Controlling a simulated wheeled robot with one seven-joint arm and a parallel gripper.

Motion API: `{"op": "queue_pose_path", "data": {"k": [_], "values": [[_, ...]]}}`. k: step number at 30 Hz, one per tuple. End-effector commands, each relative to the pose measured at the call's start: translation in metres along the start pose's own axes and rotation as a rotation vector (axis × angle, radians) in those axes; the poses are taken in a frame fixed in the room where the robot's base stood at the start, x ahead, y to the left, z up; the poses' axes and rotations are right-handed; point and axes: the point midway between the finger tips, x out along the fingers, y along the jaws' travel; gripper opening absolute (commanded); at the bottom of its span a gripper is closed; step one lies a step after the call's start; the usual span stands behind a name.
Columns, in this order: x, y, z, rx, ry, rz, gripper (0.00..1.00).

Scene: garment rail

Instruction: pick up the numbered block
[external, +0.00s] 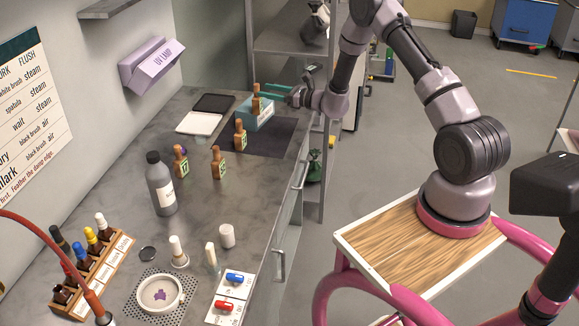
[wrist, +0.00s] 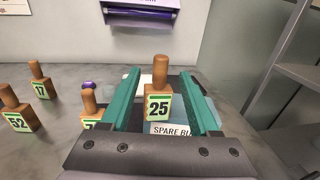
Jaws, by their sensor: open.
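A wooden block with a handle and a green-edged label reading 25 (wrist: 159,105) stands upright between my gripper's two green fingers in the wrist view. In the external view this block (external: 256,103) stands on or at a light blue box (external: 262,119). Other numbered blocks stand to the left: 17 (wrist: 40,83), 52 (wrist: 17,112), and one whose number is partly hidden (wrist: 89,105).
A dark mat (external: 268,143) lies by the box. A white tray (external: 198,123) and a dark tray (external: 213,103) lie behind it. A grey bottle (external: 160,186), a bottle rack (external: 95,265) and a round dish (external: 160,293) stand nearer. Metal shelving (external: 290,42) stands beyond the counter.

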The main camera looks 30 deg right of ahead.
Motion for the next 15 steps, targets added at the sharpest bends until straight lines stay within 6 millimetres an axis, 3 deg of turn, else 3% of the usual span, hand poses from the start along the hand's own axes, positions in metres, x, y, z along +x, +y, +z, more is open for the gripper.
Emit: {"op": "queue_pose_path", "data": {"k": [15], "values": [[0.062,0.001,0.008,-0.002,0.0,0.003,0.62]]}}
